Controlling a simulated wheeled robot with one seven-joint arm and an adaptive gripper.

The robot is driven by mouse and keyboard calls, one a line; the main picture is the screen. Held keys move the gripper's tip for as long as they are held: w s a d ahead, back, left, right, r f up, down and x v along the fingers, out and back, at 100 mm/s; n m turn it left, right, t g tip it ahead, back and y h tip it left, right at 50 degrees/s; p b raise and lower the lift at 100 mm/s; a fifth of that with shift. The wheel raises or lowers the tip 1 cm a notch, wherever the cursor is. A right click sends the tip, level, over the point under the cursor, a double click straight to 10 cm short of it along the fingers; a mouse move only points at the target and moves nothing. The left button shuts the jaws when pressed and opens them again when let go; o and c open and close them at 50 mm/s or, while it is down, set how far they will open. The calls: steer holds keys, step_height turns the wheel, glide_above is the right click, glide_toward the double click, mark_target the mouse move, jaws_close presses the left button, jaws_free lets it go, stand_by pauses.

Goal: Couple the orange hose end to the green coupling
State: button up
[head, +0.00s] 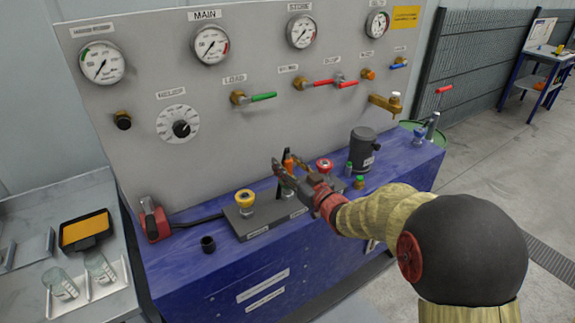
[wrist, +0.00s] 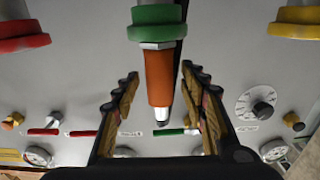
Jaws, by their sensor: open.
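The orange hose end (wrist: 160,77) stands upright in line with the green coupling (wrist: 158,32). In the upside-down wrist view its hex nut meets the green ring, with no clear gap; I cannot tell whether it is locked. Its silver tip points away from the coupling. In the head view the orange hose end (head: 288,159) shows just behind my fingers, and the green coupling is hidden behind my gripper (head: 282,174). In the wrist view my gripper (wrist: 161,72) is open, one finger on each side of the orange sleeve, with gaps on both sides.
A yellow coupling (head: 245,198) and a red coupling (head: 325,165) stand on either side on the grey plate (head: 262,215). A black cylinder (head: 362,148) and a small green-capped fitting (head: 359,181) are to the right. The valve panel (head: 220,120) rises behind.

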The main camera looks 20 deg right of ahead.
steer(key=v, duration=1.2)
stand_by(0.8)
